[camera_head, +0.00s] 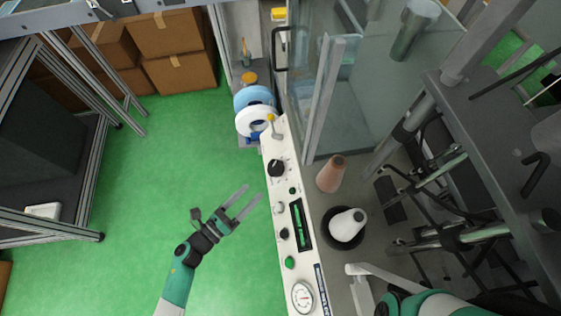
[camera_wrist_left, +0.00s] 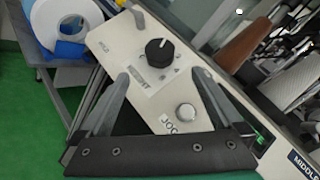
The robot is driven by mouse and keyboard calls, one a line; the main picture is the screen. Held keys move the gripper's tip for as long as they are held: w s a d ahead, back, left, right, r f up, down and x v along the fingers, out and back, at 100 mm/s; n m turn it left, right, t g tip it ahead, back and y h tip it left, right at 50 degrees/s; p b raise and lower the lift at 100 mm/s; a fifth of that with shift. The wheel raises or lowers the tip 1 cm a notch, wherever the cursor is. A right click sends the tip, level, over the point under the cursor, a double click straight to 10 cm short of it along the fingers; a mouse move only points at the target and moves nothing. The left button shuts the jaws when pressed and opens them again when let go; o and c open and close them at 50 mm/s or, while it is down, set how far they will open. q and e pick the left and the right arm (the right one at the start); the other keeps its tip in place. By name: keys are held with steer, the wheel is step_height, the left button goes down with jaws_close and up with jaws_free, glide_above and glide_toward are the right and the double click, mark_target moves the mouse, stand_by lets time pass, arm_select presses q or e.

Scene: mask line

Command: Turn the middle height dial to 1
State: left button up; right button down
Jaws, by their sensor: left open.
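The black height dial (camera_head: 277,168) sits on the upper part of a long white control panel (camera_head: 273,150). In the left wrist view the dial (camera_wrist_left: 159,52) is a round black knob with a white mark towards its upper right; its scale figures are too small to read. A "HEIGHT" label (camera_wrist_left: 138,76) lies beside it. The panel's end label (camera_wrist_left: 304,166) begins with "MIDDLE". My left gripper (camera_head: 254,192) is open and empty, left of the panel and a little below the dial in the head view, apart from it.
A silver JOG button (camera_wrist_left: 186,112) is near the dial. Further down the panel are a green display (camera_head: 299,224), a green button (camera_head: 290,262) and a gauge (camera_head: 303,296). Blue and white rolls (camera_head: 252,122) and a glass enclosure (camera_head: 345,110) stand close. The green floor at left is free.

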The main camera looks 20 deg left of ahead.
mark_target(271, 172)
arm_select(q)
steer(key=b+x, duration=0.3)
steer(key=x, duration=0.8)
steer(key=shift+w+f, duration=0.1)
steer(key=shift+w, duration=0.05)
steer(key=shift+w+d, duration=0.1)
steer(key=shift+w, duration=0.25)
